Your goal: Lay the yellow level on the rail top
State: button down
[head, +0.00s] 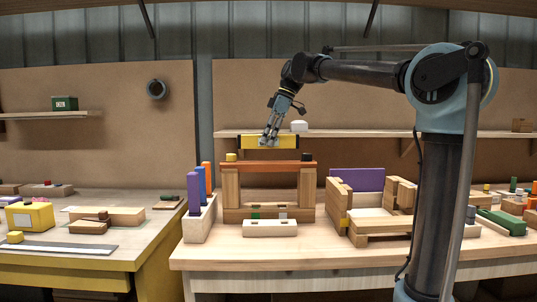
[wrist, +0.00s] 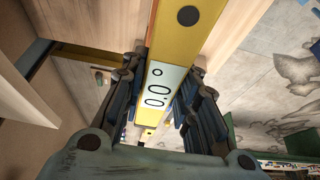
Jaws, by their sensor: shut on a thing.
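The yellow level (head: 250,142) is held roughly level above the orange-brown rail (head: 268,168), with a small gap showing in the head view. The rail lies across two wooden posts. A yellow block (head: 231,157) sits at its left end and a dark block (head: 308,157) at its right end. My gripper (head: 268,142) is shut on the level near its middle. The rail is hard to make out there.
Left of the frame a pale holder (head: 199,228) carries upright purple, blue and orange blocks. A stacked wooden frame (head: 362,238) with a purple panel (head: 357,180) stands to the right. A shelf (head: 350,134) runs behind the level. The bench front (head: 290,254) is clear.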

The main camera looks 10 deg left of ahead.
jog(key=shift+f, duration=2.35)
jog(key=c, duration=1.2)
grip_release()
jog(key=shift+c, duration=0.2)
jog(key=v, duration=1.2)
